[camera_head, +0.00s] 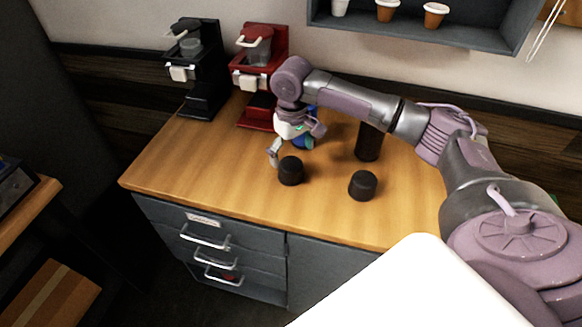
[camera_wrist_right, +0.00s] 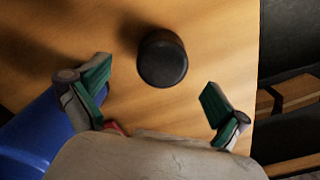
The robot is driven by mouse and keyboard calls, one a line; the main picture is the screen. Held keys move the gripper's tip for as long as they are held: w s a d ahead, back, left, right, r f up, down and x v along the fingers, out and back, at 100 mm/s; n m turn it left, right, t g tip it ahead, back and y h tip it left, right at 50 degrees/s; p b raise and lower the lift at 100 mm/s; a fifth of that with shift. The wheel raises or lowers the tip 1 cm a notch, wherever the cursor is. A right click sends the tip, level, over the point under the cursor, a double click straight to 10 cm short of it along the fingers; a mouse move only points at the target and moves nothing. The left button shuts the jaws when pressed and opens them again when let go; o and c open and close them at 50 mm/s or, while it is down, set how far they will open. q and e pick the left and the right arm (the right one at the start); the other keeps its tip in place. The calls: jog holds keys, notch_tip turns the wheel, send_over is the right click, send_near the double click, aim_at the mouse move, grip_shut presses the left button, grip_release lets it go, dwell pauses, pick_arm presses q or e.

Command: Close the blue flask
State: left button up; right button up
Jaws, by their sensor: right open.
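The blue flask shows only in small patches (camera_head: 311,108) behind my right gripper in the head view. In the right wrist view a large blue body, apparently this flask (camera_wrist_right: 40,138), stands at the lower left, outside the fingers. My right gripper (camera_head: 291,150) is open and points down over the counter. A round black cap (camera_head: 291,171) lies on the wood just in front of it; in the right wrist view the cap (camera_wrist_right: 162,60) shows ahead, between and beyond the spread fingers. A second black cap (camera_head: 362,186) lies to the right. My left gripper is out of view.
A tall dark flask (camera_head: 369,142) stands behind the second cap. A black brewer (camera_head: 200,75) and a red brewer (camera_head: 262,65) stand at the back left. A shelf with cups (camera_head: 420,35) hangs above. The counter's front left (camera_head: 200,165) is clear.

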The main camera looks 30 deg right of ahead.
aim_at(291, 163)
jog(key=shift+f, duration=0.15)
jog(key=shift+f+p, duration=0.3)
jog(key=shift+f, duration=0.05)
notch_tip(291, 163, down, 4)
jog(key=shift+a+f+p, duration=0.15)
jog(key=shift+f+p, duration=0.1)
jog(key=shift+p, duration=0.2)
jog(key=shift+r, duration=0.1)
jog(key=c, duration=1.2)
